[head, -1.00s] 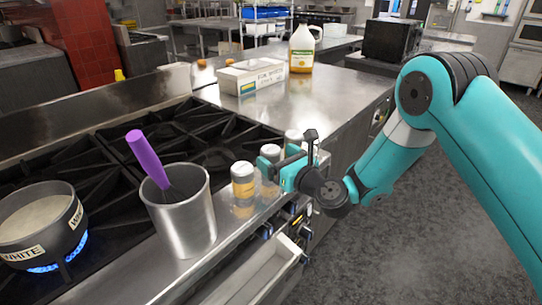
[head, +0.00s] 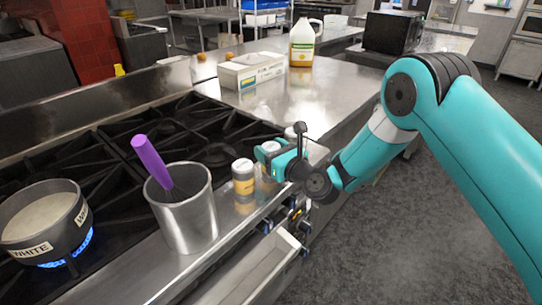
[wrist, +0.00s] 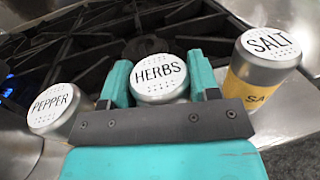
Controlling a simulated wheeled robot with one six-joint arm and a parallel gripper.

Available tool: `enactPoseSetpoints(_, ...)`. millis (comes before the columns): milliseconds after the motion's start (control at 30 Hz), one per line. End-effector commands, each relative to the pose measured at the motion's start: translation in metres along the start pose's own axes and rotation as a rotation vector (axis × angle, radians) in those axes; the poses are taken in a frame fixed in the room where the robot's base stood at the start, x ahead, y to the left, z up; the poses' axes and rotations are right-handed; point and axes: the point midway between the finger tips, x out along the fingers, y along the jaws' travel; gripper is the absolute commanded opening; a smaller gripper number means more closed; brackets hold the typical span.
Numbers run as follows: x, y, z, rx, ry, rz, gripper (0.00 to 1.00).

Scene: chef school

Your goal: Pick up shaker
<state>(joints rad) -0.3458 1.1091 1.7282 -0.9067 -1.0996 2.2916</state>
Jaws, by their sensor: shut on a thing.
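In the wrist view my gripper (wrist: 160,85) has its two teal fingers on either side of a shaker with a white lid marked HERBS (wrist: 160,72), shut on it. A PEPPER shaker (wrist: 54,106) is to the left and a SALT shaker (wrist: 265,58) with a yellow label is to the right. In the head view my gripper (head: 270,156) is at the row of shakers on the stove's front ledge. The held HERBS shaker (head: 269,147) is partly hidden by the gripper. The left shaker (head: 243,178) stands upright. The far one (head: 291,133) is mostly hidden.
A steel container (head: 186,215) with a purple-handled whisk (head: 151,162) stands left of the shakers. A pot marked WHITE (head: 41,228) sits over a blue flame. An open drawer (head: 252,270) juts out below the ledge. A white box (head: 251,71) and a jug (head: 303,43) stand on the counter behind.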

Motion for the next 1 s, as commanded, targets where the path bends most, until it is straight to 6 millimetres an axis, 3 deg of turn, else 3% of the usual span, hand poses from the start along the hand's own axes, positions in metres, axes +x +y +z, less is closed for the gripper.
enactPoseSetpoints(267, 0.000, 0.000, 0.022, -0.001, -0.003, 0.001, 0.27)
enactPoseSetpoints(700, 0.000, 0.001, 0.148, -0.003, -0.007, 0.001, 0.27)
enactPoseSetpoints(1000, 0.000, 0.000, 0.197, -0.002, -0.003, 0.000, 0.27)
